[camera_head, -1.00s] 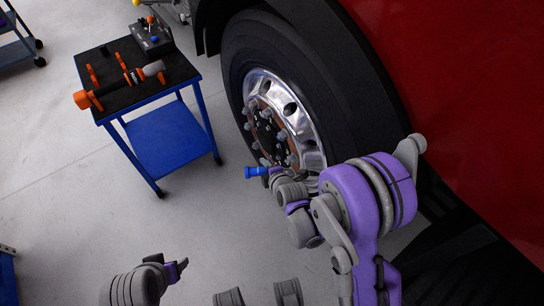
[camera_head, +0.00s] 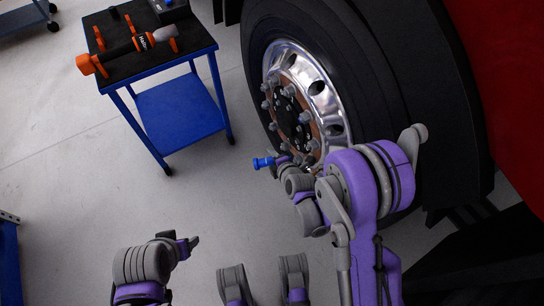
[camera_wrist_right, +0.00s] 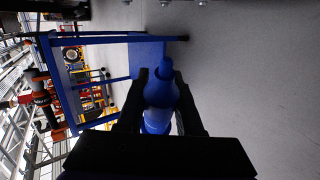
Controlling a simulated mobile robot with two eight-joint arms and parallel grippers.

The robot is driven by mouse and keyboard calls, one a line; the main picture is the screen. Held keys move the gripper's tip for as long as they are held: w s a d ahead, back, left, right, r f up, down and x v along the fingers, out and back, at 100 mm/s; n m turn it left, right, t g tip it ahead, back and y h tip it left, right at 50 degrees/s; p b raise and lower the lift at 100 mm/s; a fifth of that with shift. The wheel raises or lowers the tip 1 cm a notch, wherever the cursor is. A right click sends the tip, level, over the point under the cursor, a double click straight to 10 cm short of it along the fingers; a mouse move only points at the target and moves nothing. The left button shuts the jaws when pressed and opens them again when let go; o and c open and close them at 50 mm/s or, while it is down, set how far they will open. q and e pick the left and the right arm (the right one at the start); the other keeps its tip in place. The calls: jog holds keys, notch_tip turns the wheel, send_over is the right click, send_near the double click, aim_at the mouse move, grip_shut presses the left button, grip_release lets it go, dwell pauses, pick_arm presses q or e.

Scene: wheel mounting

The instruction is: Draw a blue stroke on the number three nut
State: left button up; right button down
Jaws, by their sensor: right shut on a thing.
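A blue marker (camera_head: 263,163) is held in my right gripper (camera_head: 279,161), in front of the lower left part of the wheel (camera_head: 345,55). In the right wrist view the marker (camera_wrist_right: 158,98) stands between the two dark fingers, shut on it. Several grey nuts (camera_head: 289,90) ring the hub on the chrome rim. No number is readable, so I cannot tell which is number three. The marker shows apart from the upper nuts; the arm partly hides the lower ones. My left gripper (camera_head: 191,243) is low at the left, away from the wheel, its jaw opening unclear.
A blue cart (camera_head: 172,112) with a black top stands left of the wheel, carrying an orange and black tool (camera_head: 125,50). The red truck body (camera_head: 500,60) is at the right. Grey floor between cart and wheel is clear.

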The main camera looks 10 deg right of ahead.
jog(key=shift+w+d, duration=0.3)
jog(key=shift+d, duration=0.55)
jog(key=shift+w+d, duration=0.35)
jog(key=shift+d, duration=0.55)
jog(key=shift+w+d, duration=0.3)
jog(key=shift+d, duration=0.55)
jog(key=shift+w+d, duration=0.15)
jog(key=shift+d, duration=0.35)
jog(key=shift+s+d, duration=0.1)
jog(key=shift+s, duration=0.15)
jog(key=shift+w+a, duration=0.2)
jog(key=shift+w, duration=0.3)
dwell(1.2)
jog(key=shift+s+d, duration=0.1)
dwell(0.5)
